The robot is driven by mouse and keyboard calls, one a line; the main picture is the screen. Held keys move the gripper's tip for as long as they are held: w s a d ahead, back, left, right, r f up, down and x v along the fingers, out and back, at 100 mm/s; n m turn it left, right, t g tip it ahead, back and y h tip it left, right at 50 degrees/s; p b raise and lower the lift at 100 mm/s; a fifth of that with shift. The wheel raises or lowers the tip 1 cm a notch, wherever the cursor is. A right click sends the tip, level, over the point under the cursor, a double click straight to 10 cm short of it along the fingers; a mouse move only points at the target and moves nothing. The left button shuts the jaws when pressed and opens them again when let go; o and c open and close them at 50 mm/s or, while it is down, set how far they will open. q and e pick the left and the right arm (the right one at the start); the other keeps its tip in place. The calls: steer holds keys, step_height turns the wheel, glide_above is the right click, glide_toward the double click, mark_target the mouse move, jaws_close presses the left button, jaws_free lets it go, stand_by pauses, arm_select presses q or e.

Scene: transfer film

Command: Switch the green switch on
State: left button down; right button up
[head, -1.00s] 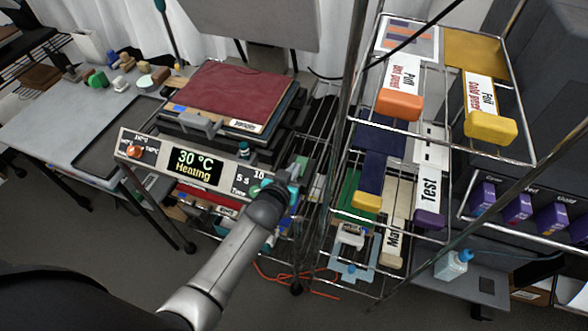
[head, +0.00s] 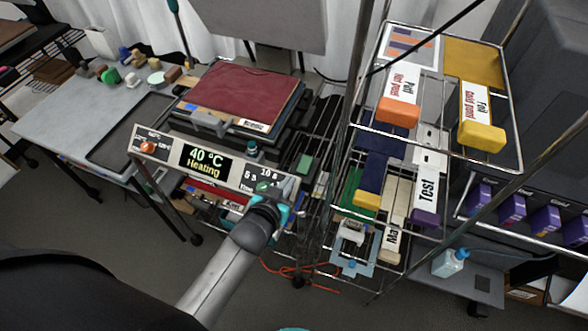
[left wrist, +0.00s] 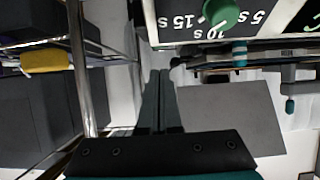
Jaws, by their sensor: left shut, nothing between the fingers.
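The heat press's control panel (head: 180,173) carries a green knob (head: 264,186) at its right end, beside "5 s" and "10 s" marks. The knob also shows at the top of the left wrist view (left wrist: 221,13), with marks for 5, 10 and 15 s. No other green switch is clear. My left gripper (left wrist: 160,73) is shut and empty, with its fingertips apart from the knob. In the head view my left gripper (head: 283,211) is just in front of the panel's right end, its fingers mostly hidden. My right gripper is not clearly seen.
The panel's display (head: 205,161) reads 40 °C, Heating. An orange knob (head: 147,146) is at its left end. A wire rack (head: 420,150) with labelled handles stands close on the right. A grey table (head: 80,115) with small objects is at the left.

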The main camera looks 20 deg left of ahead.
arm_select(q)
steer(key=shift+s+r, duration=0.1)
steer(key=shift+s, duration=1.25)
steer(key=s+f+m+g+b, duration=0.1)
steer(key=s+f+g+b, duration=0.35)
steer(key=f, duration=0.95)
steer(key=s+f+g+b, duration=0.1)
steer(key=s+f+b, duration=0.55)
steer(key=f, duration=0.65)
steer(key=s+a+f+g+b, duration=0.1)
steer(key=s+f+g+b, duration=0.2)
steer(key=s+f, duration=0.7)
steer(key=s+a+f+m+g+b, duration=0.1)
steer(key=s+a+f+g+b, duration=0.1)
steer(key=s+f, duration=0.8)
steer(key=s+g+b, duration=0.1)
steer(key=s+b, duration=0.1)
steer(key=s, duration=0.2)
steer(key=shift+f+b, duration=0.15)
steer(key=shift+b, duration=0.25)
